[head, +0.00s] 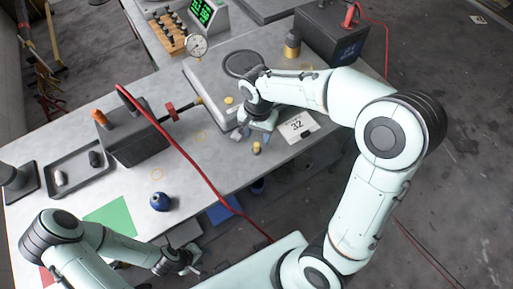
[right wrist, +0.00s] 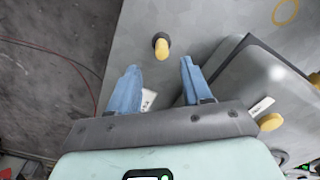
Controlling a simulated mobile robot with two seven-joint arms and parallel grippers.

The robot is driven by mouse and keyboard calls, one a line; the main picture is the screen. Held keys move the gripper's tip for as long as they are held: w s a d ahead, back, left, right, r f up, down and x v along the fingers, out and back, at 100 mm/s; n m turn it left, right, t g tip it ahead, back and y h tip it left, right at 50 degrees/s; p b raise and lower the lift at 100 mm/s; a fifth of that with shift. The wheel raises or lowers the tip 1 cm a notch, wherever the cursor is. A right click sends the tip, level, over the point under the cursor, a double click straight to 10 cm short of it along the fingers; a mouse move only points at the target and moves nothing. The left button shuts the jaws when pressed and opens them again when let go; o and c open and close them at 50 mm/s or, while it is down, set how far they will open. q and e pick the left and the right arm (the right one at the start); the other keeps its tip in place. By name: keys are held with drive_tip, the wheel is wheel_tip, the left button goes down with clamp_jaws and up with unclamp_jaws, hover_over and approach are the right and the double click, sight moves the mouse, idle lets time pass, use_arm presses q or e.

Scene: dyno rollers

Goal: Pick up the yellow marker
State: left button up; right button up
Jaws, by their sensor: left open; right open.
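A small yellow piece with a dark end, which looks like the yellow marker (head: 257,148), is on the grey table near its front edge. In the right wrist view the yellow marker (right wrist: 162,50) appears ahead of and between my fingertips, not touched by them. My right gripper (head: 262,126) is open and empty, pointing down just behind the marker; its blue fingers (right wrist: 158,80) show on both sides in the wrist view. My left gripper (head: 192,264) is open and empty, low in front of the table's edge.
A raised grey plate (head: 203,83) with another yellow piece (head: 229,100) lies behind the right gripper. A white card marked 32 (head: 297,125) is beside it. A red cable (head: 190,160) crosses the table. A blue round object (head: 160,201) stands near the front edge.

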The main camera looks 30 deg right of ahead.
sight(257, 144)
drive_tip(key=shift+w+f, duration=0.2)
drive_tip(key=shift+f, duration=0.95)
drive_tip(key=f, duration=0.3)
drive_tip(key=shift+s+a+f, duration=0.15)
drive_tip(key=shift+s+f, duration=0.05)
drive_tip(key=shift+f, duration=0.1)
drive_tip(key=shift+w+f, duration=0.1)
drive_tip(key=shift+f, duration=0.5)
clamp_jaws()
